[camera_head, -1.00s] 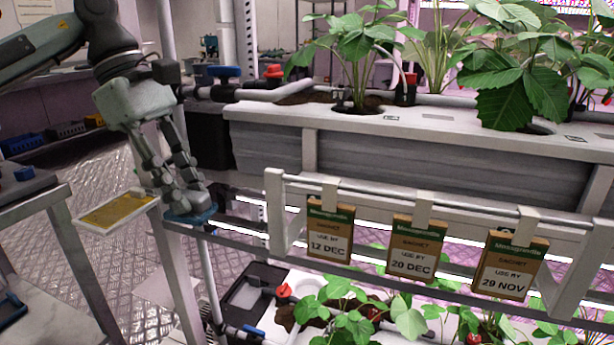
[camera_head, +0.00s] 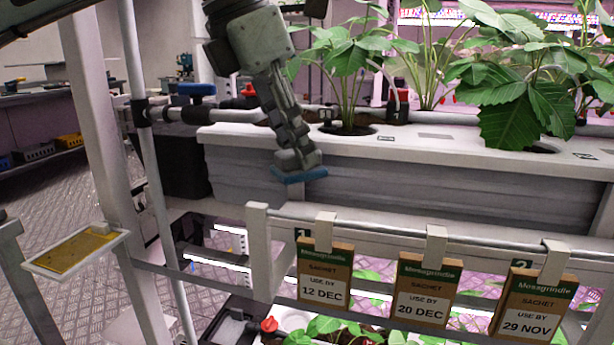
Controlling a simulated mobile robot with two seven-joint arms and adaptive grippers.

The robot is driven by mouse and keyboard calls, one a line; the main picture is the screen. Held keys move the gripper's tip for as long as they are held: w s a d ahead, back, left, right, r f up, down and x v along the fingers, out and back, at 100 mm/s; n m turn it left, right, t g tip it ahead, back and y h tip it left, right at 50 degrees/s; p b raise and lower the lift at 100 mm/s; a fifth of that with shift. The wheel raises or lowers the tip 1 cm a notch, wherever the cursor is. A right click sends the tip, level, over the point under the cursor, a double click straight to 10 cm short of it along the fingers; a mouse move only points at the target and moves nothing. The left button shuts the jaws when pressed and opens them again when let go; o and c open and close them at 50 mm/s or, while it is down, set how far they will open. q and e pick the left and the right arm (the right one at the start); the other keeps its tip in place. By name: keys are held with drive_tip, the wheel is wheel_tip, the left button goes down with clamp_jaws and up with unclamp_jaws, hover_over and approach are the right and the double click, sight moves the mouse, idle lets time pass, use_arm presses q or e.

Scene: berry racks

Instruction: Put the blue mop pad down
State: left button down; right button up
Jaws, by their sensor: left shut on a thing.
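The blue mop pad (camera_head: 300,176) is a thin flat blue piece under the fingertips of my left gripper (camera_head: 298,160). My left gripper points down and is shut on it. The pad is in front of the long grey planter trough (camera_head: 400,180), above the left part of the rail that carries the hanging sachets. I cannot tell whether the pad touches the trough wall. The fingers hide part of the pad's top. My right gripper is not in view.
Sachets marked 12 DEC (camera_head: 325,276), 20 DEC (camera_head: 425,290) and 29 NOV (camera_head: 532,305) hang from the white rail (camera_head: 390,226). A yellow card in a pale tray (camera_head: 75,250) is at the left. Leafy plants grow in the trough. Open floor shows at the left.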

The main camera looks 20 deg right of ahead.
sight(307, 178)
use_arm(q)
drive_tip(key=shift+d+f, duration=0.5)
drive_tip(key=shift+d, duration=0.35)
drive_tip(key=shift+f, duration=0.25)
wheel_tip(307, 178, down, 4)
drive_tip(key=shift+w+r, duration=0.1)
drive_tip(key=shift+r, duration=0.1)
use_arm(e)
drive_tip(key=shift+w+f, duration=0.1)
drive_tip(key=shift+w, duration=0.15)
use_arm(q)
drive_tip(key=shift+f, duration=0.1)
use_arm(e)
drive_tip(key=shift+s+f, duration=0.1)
use_arm(q)
drive_tip(key=c, duration=1.5)
unclamp_jaws()
drive_tip(key=shift+o, duration=1.1)
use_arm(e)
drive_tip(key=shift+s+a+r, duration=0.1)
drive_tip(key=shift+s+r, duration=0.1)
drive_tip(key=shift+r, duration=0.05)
